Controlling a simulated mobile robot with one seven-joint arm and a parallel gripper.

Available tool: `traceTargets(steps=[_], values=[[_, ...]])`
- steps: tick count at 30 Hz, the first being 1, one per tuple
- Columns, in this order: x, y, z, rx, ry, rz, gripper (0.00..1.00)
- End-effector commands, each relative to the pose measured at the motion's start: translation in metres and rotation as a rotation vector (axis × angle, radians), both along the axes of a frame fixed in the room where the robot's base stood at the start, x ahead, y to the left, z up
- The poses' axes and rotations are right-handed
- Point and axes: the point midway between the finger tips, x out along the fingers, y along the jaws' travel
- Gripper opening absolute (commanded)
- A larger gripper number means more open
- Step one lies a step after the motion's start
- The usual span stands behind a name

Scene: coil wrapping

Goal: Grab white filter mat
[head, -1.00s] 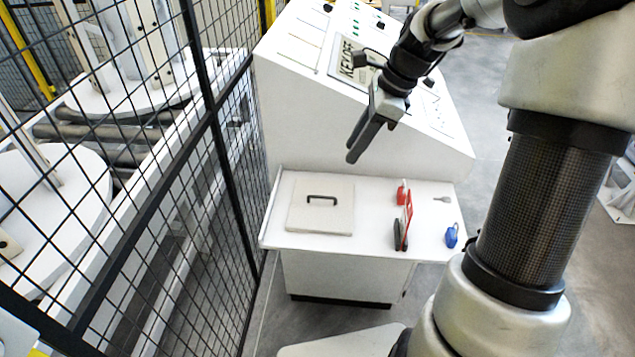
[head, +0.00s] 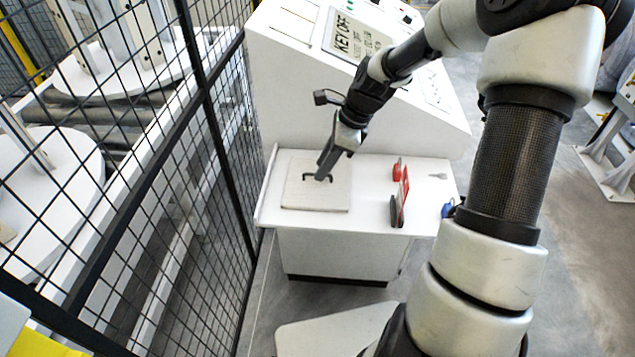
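The white filter mat (head: 318,198) is a flat, square, off-white slab lying on the left part of the white console shelf (head: 375,219). A dark handle (head: 307,178) stands on its top. My gripper (head: 322,174) points down over the mat, with its fingertips at the right end of the handle. The fingers partly hide the handle. I cannot tell whether they touch it, or whether they are open or shut.
Right of the mat on the shelf are a red padlock (head: 397,169), a red and black item (head: 401,202), a small grey key-like item (head: 438,176) and a blue padlock (head: 448,208). The sloped console rises behind. A black mesh fence (head: 215,130) stands close on the left.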

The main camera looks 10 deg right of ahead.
Motion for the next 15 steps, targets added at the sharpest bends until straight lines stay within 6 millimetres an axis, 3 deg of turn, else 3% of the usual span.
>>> traceTargets(steps=[4, 13, 15], values=[[0.002, 0.007, -0.018, 0.001, 0.001, 0.0, 0.28], [0.003, 0.008, -0.021, -0.001, -0.001, 0.0, 0.28], [0.003, 0.008, -0.021, -0.001, -0.001, 0.0, 0.16]])
